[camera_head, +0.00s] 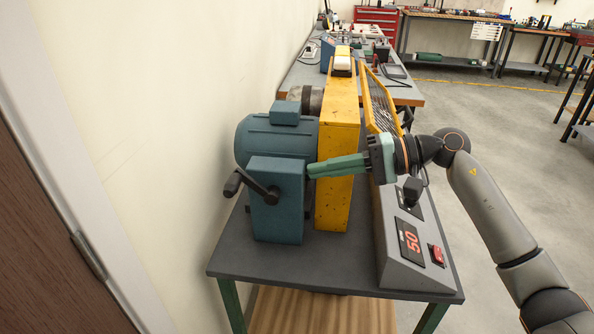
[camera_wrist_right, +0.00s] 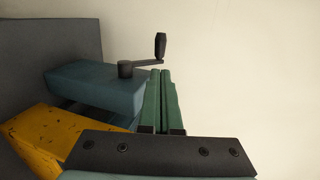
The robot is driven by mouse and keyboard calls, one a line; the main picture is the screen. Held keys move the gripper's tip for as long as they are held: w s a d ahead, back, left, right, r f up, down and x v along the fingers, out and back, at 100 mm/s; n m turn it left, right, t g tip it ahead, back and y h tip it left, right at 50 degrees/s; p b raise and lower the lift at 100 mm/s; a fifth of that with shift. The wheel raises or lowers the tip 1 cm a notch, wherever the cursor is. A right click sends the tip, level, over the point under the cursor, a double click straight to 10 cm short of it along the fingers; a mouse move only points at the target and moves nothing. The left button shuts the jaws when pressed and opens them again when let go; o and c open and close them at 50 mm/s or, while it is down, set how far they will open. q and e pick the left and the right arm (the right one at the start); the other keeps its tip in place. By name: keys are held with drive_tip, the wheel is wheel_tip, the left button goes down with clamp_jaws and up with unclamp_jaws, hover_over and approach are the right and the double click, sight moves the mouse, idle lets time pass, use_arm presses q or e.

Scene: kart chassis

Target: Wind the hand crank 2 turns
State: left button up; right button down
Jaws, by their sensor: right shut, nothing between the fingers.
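The black hand crank (camera_head: 255,187) is on the front of a blue box below the blue motor housing. Its handle (camera_head: 232,183) points to the left and its hub (camera_head: 272,196) is on the box face. In the right wrist view the crank's handle (camera_wrist_right: 161,46) stands up just past the fingertips. My right gripper (camera_head: 310,170) comes in from the right, its green fingers together and empty. In the right wrist view the gripper (camera_wrist_right: 161,74) is beside the blue box, apart from the handle. My left gripper is not in view.
A yellow guard (camera_head: 337,190) stands right of the motor (camera_head: 275,140). A grey control panel (camera_head: 391,245) with a red "50" display is on the right of the grey table (camera_head: 290,272). A wall is close on the left; open floor lies to the right.

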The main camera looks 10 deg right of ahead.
sight(239, 184)
drive_tip(key=p+x, duration=0.3)
drive_tip(key=x, duration=0.9)
drive_tip(key=shift+a, duration=0.15)
drive_tip(key=shift+w+a+f, duration=0.1)
drive_tip(key=shift+w+a, duration=0.05)
drive_tip(key=shift+a, duration=0.2)
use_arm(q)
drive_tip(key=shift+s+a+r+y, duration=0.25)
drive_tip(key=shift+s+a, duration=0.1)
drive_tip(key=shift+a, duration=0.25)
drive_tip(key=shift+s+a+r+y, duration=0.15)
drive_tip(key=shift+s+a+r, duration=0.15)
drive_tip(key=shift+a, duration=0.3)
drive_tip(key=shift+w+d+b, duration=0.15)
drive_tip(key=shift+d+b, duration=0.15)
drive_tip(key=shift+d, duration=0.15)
use_arm(e)
drive_tip(key=shift+w+a+f+h, duration=0.15)
drive_tip(key=shift+a+h, duration=0.15)
drive_tip(key=shift+h, duration=0.2)
